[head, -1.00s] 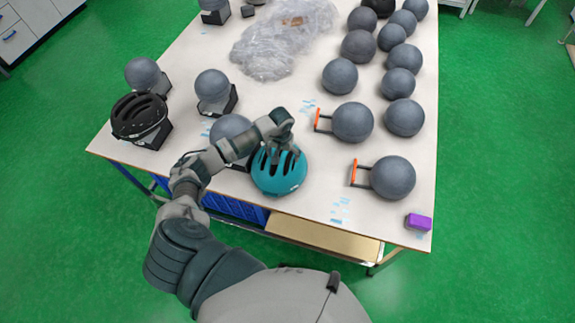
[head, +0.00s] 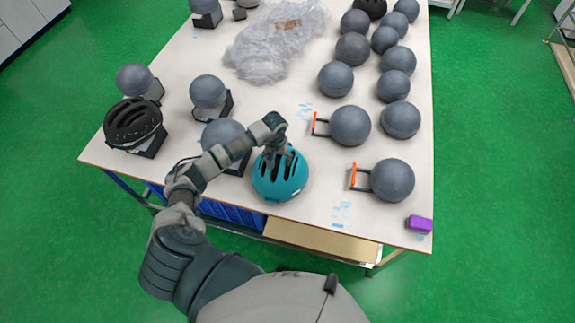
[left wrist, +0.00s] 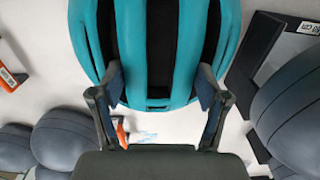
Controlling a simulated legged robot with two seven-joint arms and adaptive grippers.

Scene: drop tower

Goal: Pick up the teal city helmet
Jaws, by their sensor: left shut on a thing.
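The teal city helmet (head: 279,182) is at the front edge of the table, dome up with dark vents. It fills the upper middle of the left wrist view (left wrist: 158,95). My left gripper (head: 278,154) is on top of the helmet, its fingers at the vents. In the left wrist view the two fingers (left wrist: 160,82) touch the shell on either side of its central part and are shut on it. I cannot tell whether the helmet is lifted clear of the table. My right gripper is not in view.
A black helmet (head: 133,122) sits on a stand at the left. Grey balls on stands (head: 208,91) are behind my arm. Several grey balls (head: 351,126) fill the right side. A clear plastic heap (head: 275,45) lies at the back, a purple block (head: 419,224) at the front right corner.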

